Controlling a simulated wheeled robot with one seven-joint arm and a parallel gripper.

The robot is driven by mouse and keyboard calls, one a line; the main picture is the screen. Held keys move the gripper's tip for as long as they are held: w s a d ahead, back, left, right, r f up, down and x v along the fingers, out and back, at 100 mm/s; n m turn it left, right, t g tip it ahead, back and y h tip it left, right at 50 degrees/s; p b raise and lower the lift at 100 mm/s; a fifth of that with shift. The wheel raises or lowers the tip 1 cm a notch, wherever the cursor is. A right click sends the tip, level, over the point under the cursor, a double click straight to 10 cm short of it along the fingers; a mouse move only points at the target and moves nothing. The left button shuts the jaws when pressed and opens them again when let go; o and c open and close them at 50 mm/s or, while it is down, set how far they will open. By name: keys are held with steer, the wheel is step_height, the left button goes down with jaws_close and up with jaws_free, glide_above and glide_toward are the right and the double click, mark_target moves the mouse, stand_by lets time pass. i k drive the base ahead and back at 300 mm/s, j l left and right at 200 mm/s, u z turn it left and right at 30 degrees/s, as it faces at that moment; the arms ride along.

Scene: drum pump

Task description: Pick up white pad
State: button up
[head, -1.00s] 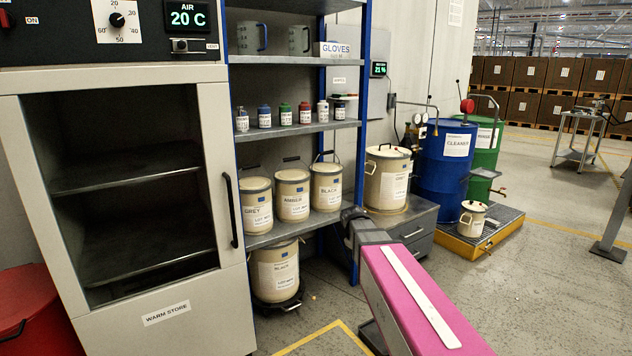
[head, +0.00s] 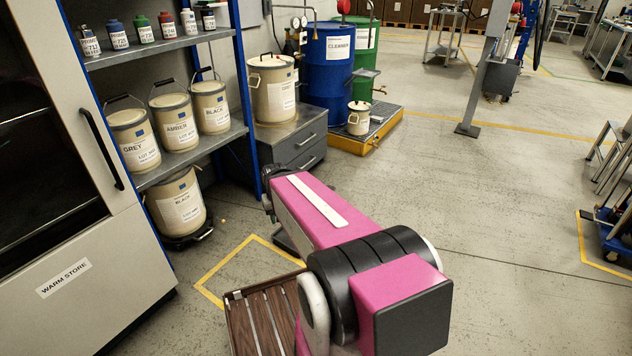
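I cannot make out a white pad in the head view. My pink arm reaches from the lower middle toward the shelf and the grey cabinet. Its far end is dark and small beside the blue shelf post, and no gripper fingers can be made out there. I cannot see whether anything is held.
A shelf (head: 190,151) with cans and small bottles stands left, beside the warm store (head: 88,270). A grey drawer cabinet (head: 300,146) carries a large can (head: 272,92). Blue (head: 327,75) and green drums stand behind. A brown slatted tray (head: 254,320) is below my arm.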

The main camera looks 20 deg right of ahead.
mark_target(375, 118)
steer(key=i+l+z, duration=0.85)
steer(key=l, duration=0.15)
steer(key=i+l+z, duration=0.3)
steer(key=i+z, duration=0.15)
steer(key=i+l+z, duration=0.1)
steer(key=i+z, duration=0.35)
steer(key=i, duration=1.8)
steer(key=i+l+u, duration=0.1)
steer(key=i, duration=0.45)
steer(key=i+l+u, duration=0.15)
steer(key=i, duration=0.35)
steer(key=i+l+u, duration=0.1)
steer(key=i, duration=0.45)
steer(key=i+l+u, duration=0.25)
steer(key=i+u, duration=0.25)
steer(key=i+l+u, duration=0.35)
steer(key=u, duration=0.15)
steer(key=i+l+u, duration=0.3)
steer(key=l+u, duration=0.2)
